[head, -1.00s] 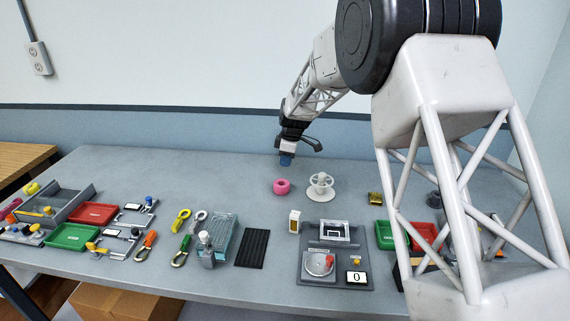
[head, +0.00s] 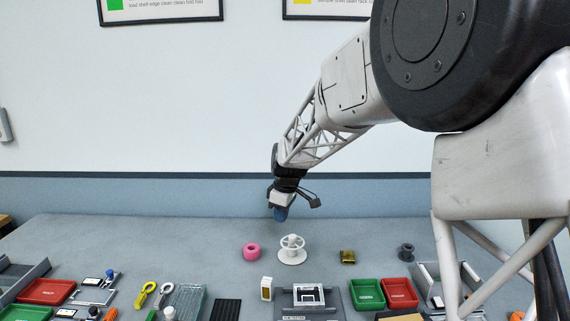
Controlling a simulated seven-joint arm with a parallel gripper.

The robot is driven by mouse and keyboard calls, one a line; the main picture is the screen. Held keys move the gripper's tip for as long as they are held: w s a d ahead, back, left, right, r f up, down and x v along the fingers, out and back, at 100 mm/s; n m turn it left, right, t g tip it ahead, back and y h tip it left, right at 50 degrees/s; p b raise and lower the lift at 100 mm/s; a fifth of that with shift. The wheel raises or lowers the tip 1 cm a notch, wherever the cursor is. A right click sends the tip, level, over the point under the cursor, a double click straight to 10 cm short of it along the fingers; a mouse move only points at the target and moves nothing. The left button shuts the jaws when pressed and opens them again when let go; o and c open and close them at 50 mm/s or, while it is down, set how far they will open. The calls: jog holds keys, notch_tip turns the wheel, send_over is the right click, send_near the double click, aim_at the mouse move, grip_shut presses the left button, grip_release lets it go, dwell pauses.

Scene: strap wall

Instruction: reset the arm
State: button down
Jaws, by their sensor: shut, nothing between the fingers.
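My gripper (head: 280,212) hangs from my arm near the back of the table, pointing down. Its fingertips are shut and hold nothing. It is above the table, behind and between a pink ring (head: 252,252) and a white spool (head: 292,250). It appears apart from both. The fingertips are small and dark blue in this view.
The grey table (head: 180,235) is bare along its back. Nearer stand a gold block (head: 347,257), a dark ring (head: 406,252), green (head: 367,294) and red (head: 399,293) trays, and a white-and-yellow box (head: 266,288). Another red tray (head: 47,291) lies at left.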

jog(key=s+d+r+m, duration=0.2)
jog(key=s+d+r, duration=0.15)
jog(key=s, duration=0.35)
jog(key=s+d+r+m+t, duration=0.1)
jog(key=s+d+r+m, duration=0.15)
jog(key=s+d, duration=0.35)
jog(key=s+d+r+m, duration=0.2)
jog(key=s+d, duration=0.1)
jog(key=s, duration=0.5)
jog(key=s+d+f+m, duration=0.1)
jog(key=s+d+m, duration=0.2)
jog(key=s, duration=0.9)
jog(key=s+d+f+m+t+h, duration=0.1)
jog(key=s+d+m, duration=0.3)
jog(key=s, duration=0.8)
jog(key=shift+d+f+h, duration=0.15)
jog(key=shift+f+h, duration=0.15)
jog(key=shift+f, duration=0.2)
